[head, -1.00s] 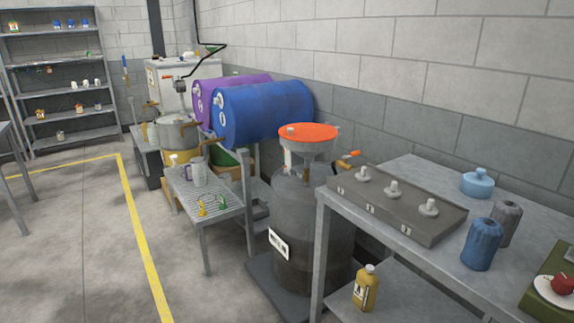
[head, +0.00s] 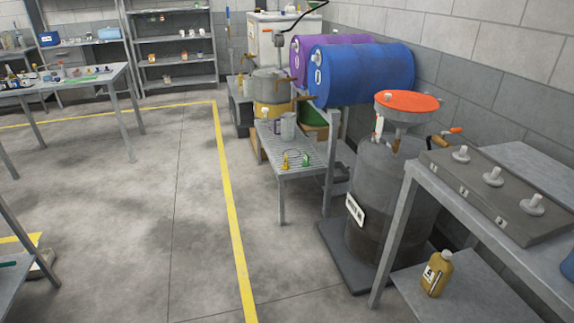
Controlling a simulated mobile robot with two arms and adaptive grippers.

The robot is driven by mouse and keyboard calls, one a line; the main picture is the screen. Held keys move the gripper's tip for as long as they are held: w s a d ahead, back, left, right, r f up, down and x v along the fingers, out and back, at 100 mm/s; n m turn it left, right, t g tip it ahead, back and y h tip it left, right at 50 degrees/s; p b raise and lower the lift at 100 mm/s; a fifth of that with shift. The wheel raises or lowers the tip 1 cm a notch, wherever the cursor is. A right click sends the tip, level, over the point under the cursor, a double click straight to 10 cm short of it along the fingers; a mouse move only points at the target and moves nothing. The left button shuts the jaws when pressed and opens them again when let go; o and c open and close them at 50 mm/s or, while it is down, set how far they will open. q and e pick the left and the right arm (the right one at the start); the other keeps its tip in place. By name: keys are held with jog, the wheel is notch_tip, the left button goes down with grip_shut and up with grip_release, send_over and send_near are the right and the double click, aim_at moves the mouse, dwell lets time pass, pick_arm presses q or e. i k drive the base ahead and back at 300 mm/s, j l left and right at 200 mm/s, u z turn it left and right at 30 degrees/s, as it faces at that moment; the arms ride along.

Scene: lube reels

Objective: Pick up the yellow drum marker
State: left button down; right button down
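A small yellow item (head: 285,161), which looks like the yellow drum marker, sits near the front edge of the low grated stand (head: 272,135). A similar small green item (head: 306,159) sits just to its right, apart from it. Both are small in the head view, so their exact shape is hard to tell. Neither of my grippers is in view.
A blue drum (head: 365,75) and a purple drum (head: 305,60) lie behind the stand. A grey waste drum (head: 385,215) with an orange-topped funnel (head: 408,101) stands to its right, beside a metal bench (head: 480,215). The floor (head: 170,220) to the left is open.

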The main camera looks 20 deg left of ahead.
aim_at(285, 166)
jog(key=i+j+u, duration=0.1)
jog(key=i+j, duration=0.25)
jog(key=i+j+u, duration=0.1)
jog(key=i+j, duration=0.2)
jog(key=i, duration=0.25)
jog(key=i+j, duration=0.25)
jog(key=i, duration=0.2)
jog(key=j+u, duration=0.05)
